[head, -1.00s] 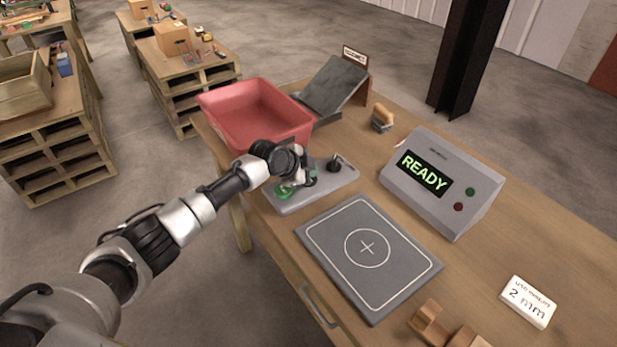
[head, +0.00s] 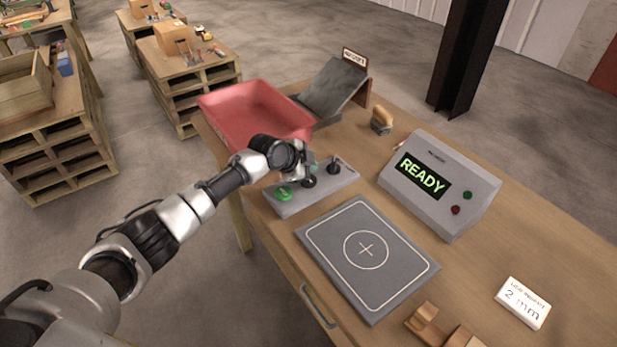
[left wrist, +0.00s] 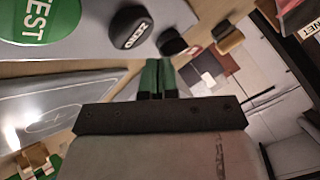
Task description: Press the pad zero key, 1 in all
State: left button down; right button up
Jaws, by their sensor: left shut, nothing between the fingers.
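The grey key panel (head: 322,195) lies on the bench between the red bin and the square pad. It carries a green key (head: 284,193), a black round key (head: 308,182) and a black lever knob (head: 335,165). In the left wrist view the green key (left wrist: 38,18) reads TEST, and the black key (left wrist: 131,27) has a white label that appears to read ZERO. My left gripper (head: 312,168) is shut and empty above the panel, close to the black key. Its green fingertips (left wrist: 158,75) show below the black key; touch cannot be told. My right gripper is out of view.
A red bin (head: 255,113) stands behind the panel, with a dark sloped chute (head: 335,87) beside it. The grey pad with a cross (head: 340,262) lies in front. A console reading READY (head: 425,197) and a wooden-handled brush (head: 381,120) are to the right.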

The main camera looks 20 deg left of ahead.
pick_arm(q)
jog(key=shift+r+p, duration=1.25)
jog(key=shift+r, duration=0.75)
jog(key=shift+f, duration=0.1)
